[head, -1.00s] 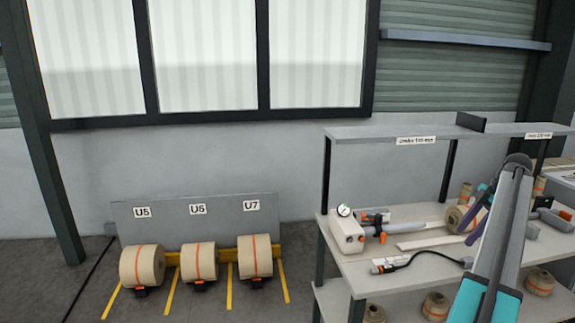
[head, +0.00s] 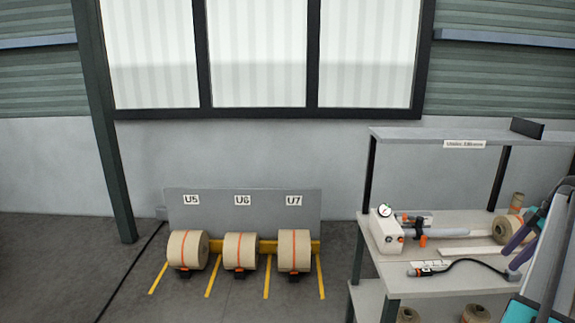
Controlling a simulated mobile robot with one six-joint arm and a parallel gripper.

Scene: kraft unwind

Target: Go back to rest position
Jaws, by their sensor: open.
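My gripper (head: 519,248) shows at the right of the head view, partly cut off by my arm. Its dark purple fingers look apart, in front of the bench, with nothing seen between them. My grey and teal arm runs along the right edge, and much of it is outside the picture.
The grey bench (head: 455,222) at right holds a white gauge unit (head: 385,232), a black hose (head: 470,262) and a paper roll (head: 508,228). More rolls sit below. Several rolls, including one at U5 (head: 187,249), stand by a grey panel (head: 218,213). Floor at left is clear.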

